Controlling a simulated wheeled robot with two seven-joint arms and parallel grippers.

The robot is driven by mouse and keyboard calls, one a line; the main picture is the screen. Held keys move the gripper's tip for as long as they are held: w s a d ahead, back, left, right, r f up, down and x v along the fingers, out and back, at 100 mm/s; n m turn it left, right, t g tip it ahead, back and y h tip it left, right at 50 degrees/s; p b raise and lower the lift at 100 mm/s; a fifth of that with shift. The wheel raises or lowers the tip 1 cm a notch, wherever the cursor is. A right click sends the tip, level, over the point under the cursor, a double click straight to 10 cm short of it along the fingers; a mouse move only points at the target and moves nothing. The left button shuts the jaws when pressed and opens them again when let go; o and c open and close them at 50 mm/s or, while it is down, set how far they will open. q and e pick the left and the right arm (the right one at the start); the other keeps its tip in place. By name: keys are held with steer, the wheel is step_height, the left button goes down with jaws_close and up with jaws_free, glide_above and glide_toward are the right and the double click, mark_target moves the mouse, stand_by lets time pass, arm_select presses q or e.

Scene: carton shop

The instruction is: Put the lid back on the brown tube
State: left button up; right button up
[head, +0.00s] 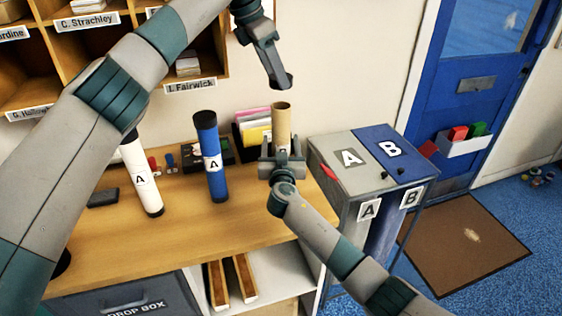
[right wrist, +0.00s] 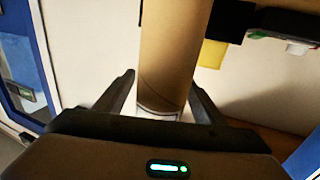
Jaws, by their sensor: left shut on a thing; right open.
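The brown tube (head: 282,122) stands upright near the table's right end, its top open and uncovered. It also shows in the right wrist view (right wrist: 172,50). My left gripper (head: 279,80) hangs above the tube, pointing down, clear of its rim. It is shut on a small dark piece at its fingertips, which I take to be the lid; the fingers mostly hide it. My right gripper (head: 283,165) is open low at the tube. In the right wrist view its fingers (right wrist: 165,100) stand on either side of the tube, with small gaps.
A blue tube (head: 211,160) and a white tube (head: 141,175) stand to the left on the table (head: 180,225). A folder holder (head: 256,130) is just behind the brown tube. Bins A (head: 345,150) and B (head: 392,150) stand close right. Pigeonholes (head: 205,72) are behind.

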steer(key=shift+c, duration=0.3)
steer(key=c, duration=1.5)
arm_select(q)
steer(key=shift+f, duration=2.45)
arm_select(e)
steer(key=shift+c, duration=0.2)
arm_select(q)
steer(key=shift+f, duration=0.85)
steer(key=shift+f, duration=0.6)
steer(key=o, duration=1.2)
